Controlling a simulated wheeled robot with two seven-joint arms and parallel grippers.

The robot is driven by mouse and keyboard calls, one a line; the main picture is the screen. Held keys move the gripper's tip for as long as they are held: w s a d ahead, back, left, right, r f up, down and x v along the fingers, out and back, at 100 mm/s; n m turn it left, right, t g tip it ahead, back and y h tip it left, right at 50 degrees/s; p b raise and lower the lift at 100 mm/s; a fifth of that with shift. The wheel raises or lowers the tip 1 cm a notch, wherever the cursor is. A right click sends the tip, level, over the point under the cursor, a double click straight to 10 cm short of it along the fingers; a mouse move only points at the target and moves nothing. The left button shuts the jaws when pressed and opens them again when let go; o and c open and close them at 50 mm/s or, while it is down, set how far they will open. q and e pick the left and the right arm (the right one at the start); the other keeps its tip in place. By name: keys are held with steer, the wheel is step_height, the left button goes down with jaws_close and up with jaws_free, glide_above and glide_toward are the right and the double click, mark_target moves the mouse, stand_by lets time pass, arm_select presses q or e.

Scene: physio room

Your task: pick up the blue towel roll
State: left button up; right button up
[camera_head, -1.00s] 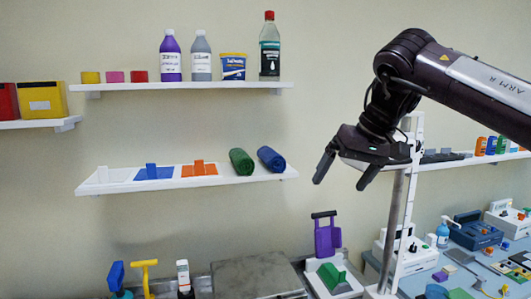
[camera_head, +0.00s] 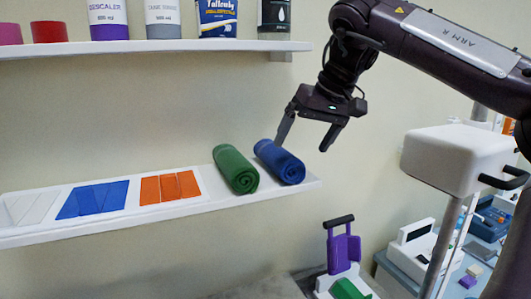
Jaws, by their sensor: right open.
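The blue towel roll (camera_head: 280,162) lies at the right end of the lower white shelf (camera_head: 150,215), beside a green towel roll (camera_head: 236,169). My right gripper (camera_head: 304,146) is open and empty, its fingers pointing down. In the picture, its left finger overlaps the upper right edge of the blue roll and its right finger is to the right of the roll. I cannot tell whether the finger touches the roll. My left gripper is not in view.
Orange (camera_head: 170,187), blue (camera_head: 93,198) and white panels lie left of the rolls on the same shelf. An upper shelf (camera_head: 150,48) holds bottles and tubs. A white box-shaped device (camera_head: 458,157) is at right. A purple holder (camera_head: 343,250) stands below.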

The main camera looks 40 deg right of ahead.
mark_target(295, 156)
steer(key=shift+x, duration=1)
steer(key=shift+f+p, duration=0.35)
steer(key=p+x, duration=0.1)
steer(key=x, duration=0.1)
steer(key=p+x, duration=0.1)
steer(key=x, duration=0.1)
steer(key=shift+w, duration=0.4)
steer(key=shift+w+f, duration=0.15)
steer(key=shift+f, duration=0.15)
steer(key=c, duration=0.3)
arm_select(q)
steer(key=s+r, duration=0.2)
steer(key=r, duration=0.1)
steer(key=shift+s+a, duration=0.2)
arm_select(e)
steer(key=c, duration=0.8)
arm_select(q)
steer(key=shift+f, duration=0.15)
arm_select(e)
steer(key=shift+r, duration=0.1)
